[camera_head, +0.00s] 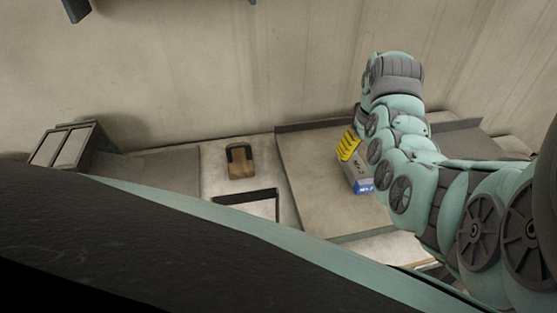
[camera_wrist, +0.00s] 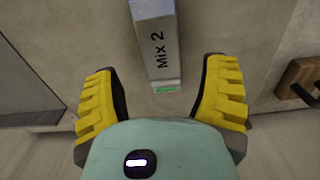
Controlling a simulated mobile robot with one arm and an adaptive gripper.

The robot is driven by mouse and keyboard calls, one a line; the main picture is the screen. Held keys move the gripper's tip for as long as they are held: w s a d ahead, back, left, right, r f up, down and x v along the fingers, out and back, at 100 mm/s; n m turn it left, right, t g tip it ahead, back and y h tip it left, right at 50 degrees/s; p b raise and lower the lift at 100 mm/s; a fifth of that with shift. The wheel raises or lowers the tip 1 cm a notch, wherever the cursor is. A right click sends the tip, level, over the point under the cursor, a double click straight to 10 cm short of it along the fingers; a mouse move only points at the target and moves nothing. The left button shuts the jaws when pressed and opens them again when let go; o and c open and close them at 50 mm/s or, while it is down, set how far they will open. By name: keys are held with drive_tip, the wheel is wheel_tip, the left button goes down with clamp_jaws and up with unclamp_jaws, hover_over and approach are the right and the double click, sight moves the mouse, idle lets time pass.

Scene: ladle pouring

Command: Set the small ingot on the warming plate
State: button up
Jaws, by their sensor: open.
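My gripper (camera_wrist: 162,72) is open, its yellow fingers spread on either side of the near end of a grey bar (camera_wrist: 160,50) marked "Mix 2". Clear gaps show between bar and fingers. The bar has a blue far end and a small green label at its near end. In the head view the bar (camera_head: 356,179) lies on a grey raised panel, and a yellow finger of my gripper (camera_head: 349,144) shows just behind it. I cannot tell whether this bar is the small ingot. I cannot make out the warming plate with certainty.
A wooden block with a dark handle (camera_head: 241,165) sits left of the panel (camera_head: 310,180); it also shows at the right of the wrist view (camera_wrist: 298,78). A dark-edged square (camera_head: 262,202) lies in front of it. A two-panelled box (camera_head: 64,147) stands far left.

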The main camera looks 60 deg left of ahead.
sight(358, 166)
wheel_tip(358, 166, up, 6)
drive_tip(key=p, duration=0.4)
drive_tip(key=shift+p, duration=0.3)
